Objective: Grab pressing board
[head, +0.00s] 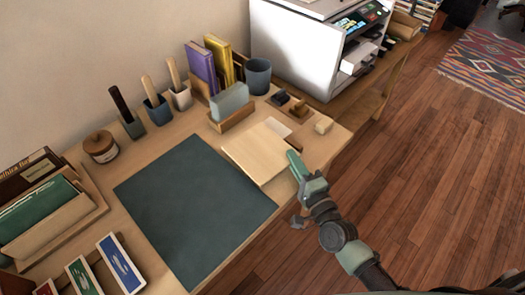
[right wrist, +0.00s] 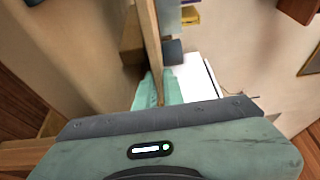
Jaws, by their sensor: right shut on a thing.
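The pressing board, a pale flat wooden board (head: 256,153), lies at the right part of the desk, beside the dark mat, with its near right edge at the desk's front edge. My right gripper (head: 293,163) is at that edge of the board. In the right wrist view the board shows edge-on as a thin wooden strip (right wrist: 151,45), between the green fingers (right wrist: 157,90), which are shut on it. Whether the board is lifted off the desk I cannot tell. My left gripper is not in view.
A dark green mat (head: 192,212) covers the desk's middle. A wooden holder with a grey-green block (head: 230,103), small blocks (head: 298,109) and a grey cup (head: 258,76) stand behind the board. A white printer (head: 300,50) stands at the back. Floor is open at right.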

